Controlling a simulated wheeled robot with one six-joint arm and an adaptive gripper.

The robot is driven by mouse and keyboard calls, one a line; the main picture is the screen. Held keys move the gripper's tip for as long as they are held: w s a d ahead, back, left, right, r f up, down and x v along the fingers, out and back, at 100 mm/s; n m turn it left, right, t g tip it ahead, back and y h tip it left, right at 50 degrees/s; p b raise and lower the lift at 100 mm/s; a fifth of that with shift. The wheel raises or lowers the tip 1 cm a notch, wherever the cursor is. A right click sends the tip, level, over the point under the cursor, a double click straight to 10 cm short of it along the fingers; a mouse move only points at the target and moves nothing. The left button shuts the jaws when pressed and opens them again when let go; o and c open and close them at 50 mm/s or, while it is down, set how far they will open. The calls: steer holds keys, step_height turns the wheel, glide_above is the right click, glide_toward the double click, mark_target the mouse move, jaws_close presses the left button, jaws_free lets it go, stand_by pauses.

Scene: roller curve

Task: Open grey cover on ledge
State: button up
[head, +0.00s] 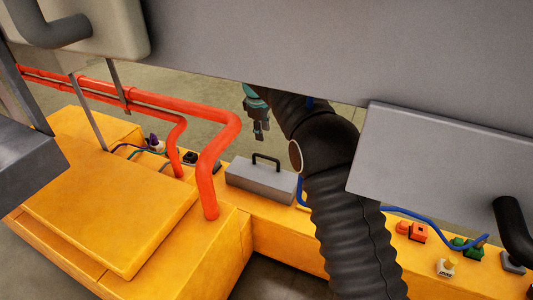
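The grey cover (262,183) is a low box-shaped lid on the yellow ledge (285,237), near the middle of the head view. A black bar handle (267,157) stands up from its top. The cover looks shut and lies flat; what is under it is hidden. My gripper (260,136), small and dark with teal parts above it, points downward just above the handle in the picture. It appears apart from the handle. Its fingers are too small to tell whether they are open or shut.
An orange pipe rail (215,150) bends down to the yellow housing left of the cover. A thick black corrugated hose (345,220) hangs close on the right. A grey panel (440,165) overhangs the right side. Blue cable and orange, green and yellow switches (415,232) lie beyond.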

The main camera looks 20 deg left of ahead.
mark_target(266, 157)
steer(key=w+f, duration=0.1)
steer(key=f, duration=0.7)
steer(key=w+f+b, duration=0.1)
steer(key=f, duration=0.3)
steer(key=shift+w+d+f, duration=0.2)
steer(key=shift+w+d, duration=0.05)
steer(key=shift+w, duration=0.1)
steer(key=shift+c, duration=0.2)
jaws_close()
